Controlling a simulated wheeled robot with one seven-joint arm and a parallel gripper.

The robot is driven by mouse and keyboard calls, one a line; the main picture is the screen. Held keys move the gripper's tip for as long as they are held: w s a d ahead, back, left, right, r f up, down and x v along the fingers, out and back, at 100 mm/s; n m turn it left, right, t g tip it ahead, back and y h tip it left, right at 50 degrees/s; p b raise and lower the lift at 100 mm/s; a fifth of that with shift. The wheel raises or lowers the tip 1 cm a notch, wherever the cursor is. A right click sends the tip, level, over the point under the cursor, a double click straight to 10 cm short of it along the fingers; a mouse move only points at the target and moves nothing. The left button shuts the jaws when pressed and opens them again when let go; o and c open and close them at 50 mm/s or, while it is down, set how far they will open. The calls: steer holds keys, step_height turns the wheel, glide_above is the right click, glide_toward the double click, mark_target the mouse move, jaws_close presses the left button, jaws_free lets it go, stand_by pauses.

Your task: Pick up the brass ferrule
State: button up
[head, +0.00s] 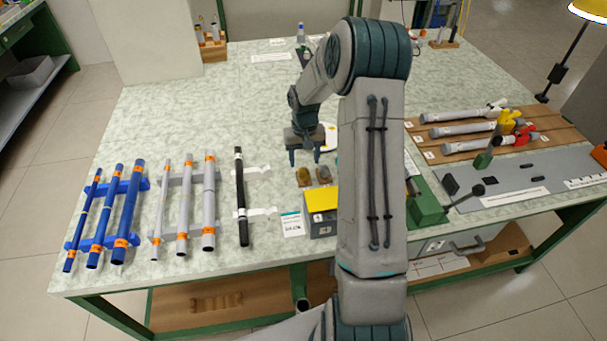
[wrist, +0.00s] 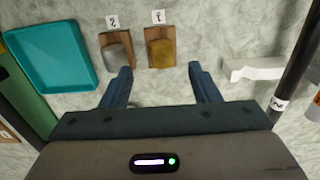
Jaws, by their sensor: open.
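The brass ferrule (head: 303,176) is a small gold-coloured piece on a brown wooden holder on the bench. It also shows in the wrist view (wrist: 161,52), beside a label. A grey metal ferrule (wrist: 116,52) sits on a like holder to its left in the wrist view; in the head view it (head: 323,172) is on the right. My gripper (head: 304,160) is open and empty, fingers pointing down, just behind and above the brass ferrule in the head view. In the wrist view the brass ferrule lies beyond and between the fingertips (wrist: 160,69), apart from both.
A yellow-topped grey box (head: 322,203) stands in front of the ferrules. A black rod (head: 241,200) lies on white supports to the left, with grey and blue rods further left. A teal tray (wrist: 50,58) is at left in the wrist view. The bench behind is mostly clear.

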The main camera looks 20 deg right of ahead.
mark_target(304, 171)
steer(key=shift+a+f+p, duration=0.1)
steer(key=shift+f+p, duration=0.45)
steer(key=shift+f, duration=2.1)
steer(key=c, duration=0.9)
